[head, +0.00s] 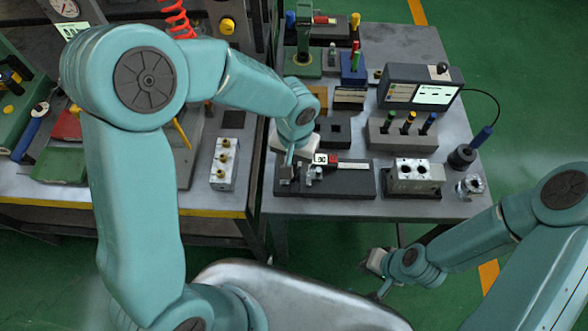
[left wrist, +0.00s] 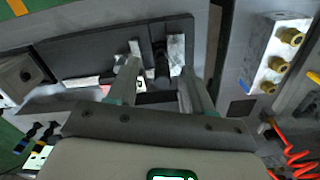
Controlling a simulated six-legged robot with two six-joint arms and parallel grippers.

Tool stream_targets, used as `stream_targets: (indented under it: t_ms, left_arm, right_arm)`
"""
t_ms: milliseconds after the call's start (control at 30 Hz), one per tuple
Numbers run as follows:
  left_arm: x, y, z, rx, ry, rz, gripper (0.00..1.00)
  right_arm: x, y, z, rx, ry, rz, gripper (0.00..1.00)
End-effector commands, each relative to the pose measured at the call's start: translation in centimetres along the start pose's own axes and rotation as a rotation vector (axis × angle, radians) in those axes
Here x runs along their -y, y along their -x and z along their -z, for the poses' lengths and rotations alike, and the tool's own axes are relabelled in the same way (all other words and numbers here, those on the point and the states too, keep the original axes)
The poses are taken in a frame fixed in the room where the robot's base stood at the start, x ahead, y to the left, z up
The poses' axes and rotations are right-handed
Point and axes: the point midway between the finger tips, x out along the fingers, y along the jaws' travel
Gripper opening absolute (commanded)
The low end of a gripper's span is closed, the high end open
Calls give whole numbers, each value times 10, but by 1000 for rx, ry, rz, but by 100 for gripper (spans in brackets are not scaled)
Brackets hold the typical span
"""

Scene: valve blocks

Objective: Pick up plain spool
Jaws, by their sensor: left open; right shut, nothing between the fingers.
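My left gripper (head: 296,163) is open just above the left end of a black base plate (head: 345,184) on the grey bench. In the left wrist view its fingers (left wrist: 160,92) stand either side of a dark, round-looking piece (left wrist: 160,66), apparently the plain spool; contact cannot be told. A pale metal block (left wrist: 177,55) stands beside that piece, near one fingertip. In the head view the gripper and arm partly hide this spot. My right gripper (head: 384,288) is shut and empty, low in front of the bench.
A metal valve block (head: 413,177) stands right of the plate, with a small metal part (head: 470,186) beyond. Behind are a rack of coloured drivers (head: 403,133) and a display box (head: 420,87). A brass-fitted block (head: 225,163) stands left. Free bench lies along the front edge.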

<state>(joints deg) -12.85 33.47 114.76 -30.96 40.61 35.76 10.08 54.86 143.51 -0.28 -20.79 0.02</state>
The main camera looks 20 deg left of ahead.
Motion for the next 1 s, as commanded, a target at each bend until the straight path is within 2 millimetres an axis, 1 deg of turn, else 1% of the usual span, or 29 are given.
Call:
stream_targets:
  t_ms: [33,133,233,333,533,567,600,667,700,1000]
  left_arm:
    - [1,-6,0,7,2,1,51]
    - [3,-23,2,8,1,1,51]
    - [3,-38,3,6,1,1,51]
    - [3,-45,4,2,1,0,51]
    - [3,-45,4,1,1,0,51]
    - [3,-45,4,1,1,0,44]
    - [3,-45,4,1,1,0,31]
    - [3,-45,4,2,1,0,12]
    - [3,-45,4,1,1,0,0]
    - [3,-44,4,1,1,0,0]
  right_arm:
    - [2,5,0,0,0,0,0]
    - [4,10,0,0,0,0,0]
    - [4,10,0,0,0,0,0]
    - [4,10,0,0,0,0,0]
    - [3,9,0,0,0,0,0]
    - [3,9,0,0,0,0,0]
    - [3,9,0,0,0,0,0]
    - [3,9,0,0,0,0,0]
    - [3,9,0,0,0,0,0]
    - [3,10,0,0,0,0,0]
